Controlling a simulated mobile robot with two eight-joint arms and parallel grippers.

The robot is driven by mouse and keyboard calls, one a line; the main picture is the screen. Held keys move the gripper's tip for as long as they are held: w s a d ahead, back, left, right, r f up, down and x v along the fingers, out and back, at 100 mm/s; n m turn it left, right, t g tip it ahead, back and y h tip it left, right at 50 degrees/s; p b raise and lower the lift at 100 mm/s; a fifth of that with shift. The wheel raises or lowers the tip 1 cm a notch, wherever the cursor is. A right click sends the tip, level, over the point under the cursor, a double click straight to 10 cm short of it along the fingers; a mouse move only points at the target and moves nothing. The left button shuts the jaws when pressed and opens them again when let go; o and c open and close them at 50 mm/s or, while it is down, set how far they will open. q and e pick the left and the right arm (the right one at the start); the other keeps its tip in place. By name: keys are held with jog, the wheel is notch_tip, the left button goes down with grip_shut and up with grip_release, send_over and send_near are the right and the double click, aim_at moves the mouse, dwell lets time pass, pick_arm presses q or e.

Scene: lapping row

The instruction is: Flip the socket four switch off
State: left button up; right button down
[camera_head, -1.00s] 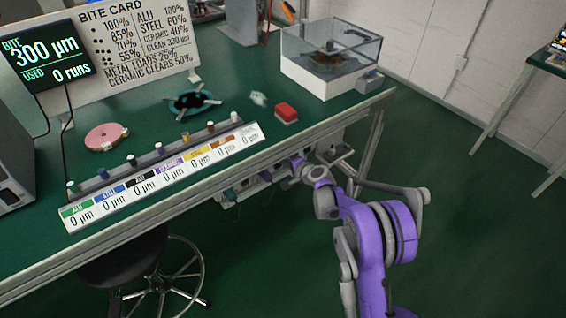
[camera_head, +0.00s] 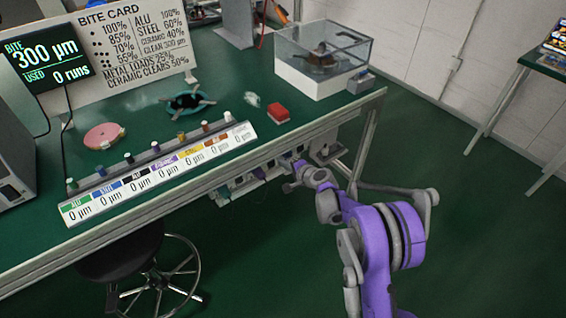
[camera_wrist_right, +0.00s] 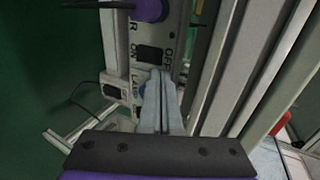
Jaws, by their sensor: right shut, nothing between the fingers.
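A pale socket strip (camera_head: 238,188) runs under the bench's front edge in the head view, partly in shadow. In the right wrist view the strip (camera_wrist_right: 178,28) carries ON and OFF lettering, with a black switch (camera_wrist_right: 150,53) between the words. Its socket number is not readable, so I cannot tell if it is socket four. My right gripper (camera_wrist_right: 156,76) is shut and empty, its tips just below that switch in the picture; contact is unclear. In the head view the right gripper (camera_head: 288,186) is at the strip, small and partly hidden. My left gripper is not in view.
A purple plug (camera_wrist_right: 150,9) sits above the switch in the wrist view. A LAMP label (camera_wrist_right: 134,86) and another black switch (camera_wrist_right: 112,92) are at lower left. The bench (camera_head: 215,185) overhangs the strip. A stool (camera_head: 125,250) stands below; floor to the right is clear.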

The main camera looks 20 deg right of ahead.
pick_arm(q)
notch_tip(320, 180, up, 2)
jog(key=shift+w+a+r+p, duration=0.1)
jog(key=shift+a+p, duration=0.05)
jog(key=shift+p, duration=0.6)
pick_arm(e)
jog(key=s+d+r, duration=0.2)
jog(key=s+r, duration=0.3)
jog(key=s, duration=0.1)
jog(key=shift+d+r, duration=0.15)
jog(key=shift+r, duration=0.15)
jog(key=shift+s, duration=0.15)
